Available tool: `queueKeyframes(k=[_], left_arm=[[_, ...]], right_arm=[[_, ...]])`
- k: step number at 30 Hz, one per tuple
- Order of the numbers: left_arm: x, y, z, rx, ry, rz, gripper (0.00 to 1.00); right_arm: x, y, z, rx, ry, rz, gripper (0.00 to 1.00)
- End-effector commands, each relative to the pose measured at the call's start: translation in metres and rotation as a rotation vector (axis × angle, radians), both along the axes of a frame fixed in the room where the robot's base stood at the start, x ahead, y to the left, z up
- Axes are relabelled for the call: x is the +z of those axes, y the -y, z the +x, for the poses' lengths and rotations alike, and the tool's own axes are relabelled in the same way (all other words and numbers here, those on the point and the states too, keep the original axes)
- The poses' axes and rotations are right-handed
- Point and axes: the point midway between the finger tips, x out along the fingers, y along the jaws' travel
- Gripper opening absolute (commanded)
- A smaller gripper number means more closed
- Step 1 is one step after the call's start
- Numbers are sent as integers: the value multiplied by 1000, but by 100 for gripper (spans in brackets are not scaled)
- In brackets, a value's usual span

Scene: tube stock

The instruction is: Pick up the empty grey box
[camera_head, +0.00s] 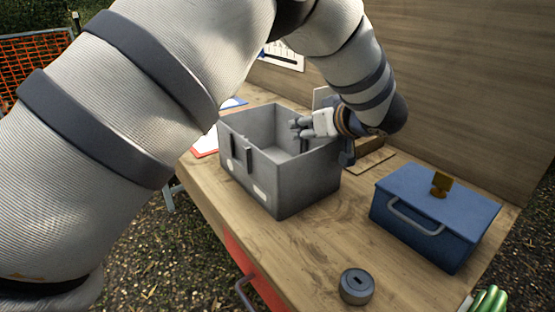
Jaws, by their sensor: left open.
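The grey box (307,184) stands upright on the wooden table, open at the top, and its visible inside is empty. My left arm comes in from the left and arches over the box. My left gripper (298,128) is open at the box's far right rim, with its fingers over the opening. I cannot tell whether the fingers touch the wall. Part of the far right rim is hidden behind the gripper. My right gripper is not in view.
A blue toolbox (428,217) with a brass-coloured padlock (440,184) stands right of the box on the table (300,250). A round grey tin (356,286) sits near the front edge. Green tubes (489,299) are at bottom right. A wooden wall (450,80) rises behind.

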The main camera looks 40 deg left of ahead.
Motion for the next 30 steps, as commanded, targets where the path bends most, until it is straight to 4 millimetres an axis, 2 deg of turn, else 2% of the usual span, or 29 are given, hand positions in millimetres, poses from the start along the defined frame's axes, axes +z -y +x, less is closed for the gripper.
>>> queueKeyframes(k=[6, 9, 12, 24, 26, 30], left_arm=[[1, -1, 1, -1, 3, 0, 41], [1, -1, 0, -1, 3, 0, 19], [1, -1, 1, -1, 3, 0, 0], [5, -1, 1, -1, 5, 0, 0], [14, -1, 1, 1, 8, -1, 0], [51, -1, 1, 0, 12, -3, 0]], right_arm=[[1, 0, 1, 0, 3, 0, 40], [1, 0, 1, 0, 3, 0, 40], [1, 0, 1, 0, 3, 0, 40], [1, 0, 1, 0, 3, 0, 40], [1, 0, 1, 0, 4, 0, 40], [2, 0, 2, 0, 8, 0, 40]])
